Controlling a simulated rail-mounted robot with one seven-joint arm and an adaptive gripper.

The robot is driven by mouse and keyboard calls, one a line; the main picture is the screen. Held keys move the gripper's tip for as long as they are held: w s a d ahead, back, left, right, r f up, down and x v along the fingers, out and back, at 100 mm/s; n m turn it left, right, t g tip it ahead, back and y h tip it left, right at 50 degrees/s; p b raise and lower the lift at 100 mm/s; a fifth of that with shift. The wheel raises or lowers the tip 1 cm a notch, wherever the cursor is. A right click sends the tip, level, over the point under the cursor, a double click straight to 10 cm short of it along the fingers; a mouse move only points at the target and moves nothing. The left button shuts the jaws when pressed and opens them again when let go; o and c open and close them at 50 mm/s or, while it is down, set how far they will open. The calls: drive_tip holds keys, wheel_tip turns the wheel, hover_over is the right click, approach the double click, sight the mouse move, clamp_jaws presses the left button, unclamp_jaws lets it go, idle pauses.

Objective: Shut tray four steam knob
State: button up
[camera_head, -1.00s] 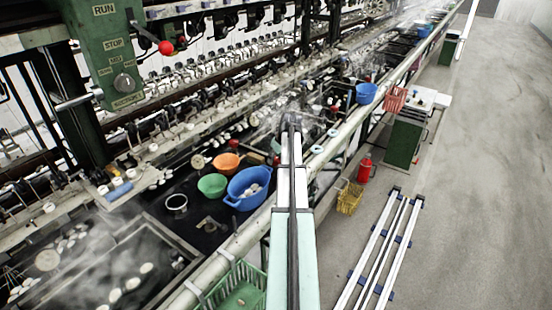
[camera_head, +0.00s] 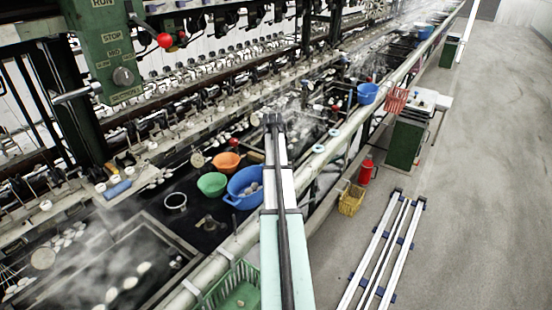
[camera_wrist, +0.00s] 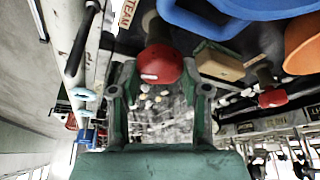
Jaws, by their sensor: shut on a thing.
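In the wrist view a round red knob (camera_wrist: 160,63) with a small white mark sits between the two fingers of my gripper (camera_wrist: 160,78). The fingers are shut on the knob's sides. A partly cut-off label reading about "TEAM" (camera_wrist: 127,13) stands beside it. A second red knob (camera_wrist: 272,98) is to the right, apart from my gripper. In the head view my arm reaches out over the basins and hides the held knob and my fingers. I cannot read a tray number near the knob.
A blue tub (camera_head: 244,185), a green bowl (camera_head: 211,184) and an orange bowl (camera_head: 226,162) stand left of my arm. A pale rail (camera_head: 330,148) runs along the basins' front. Steam rises from a basin (camera_head: 120,265) at lower left.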

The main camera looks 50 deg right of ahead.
drive_tip(key=shift+m+g, duration=0.5)
drive_tip(key=shift+m, duration=0.8)
drive_tip(key=o, duration=1.1)
drive_tip(key=shift+o, duration=0.2)
drive_tip(key=v, duration=1.2)
drive_tip(key=shift+a, duration=0.15)
drive_tip(key=shift+w, duration=0.1)
drive_tip(key=shift+f, duration=0.1)
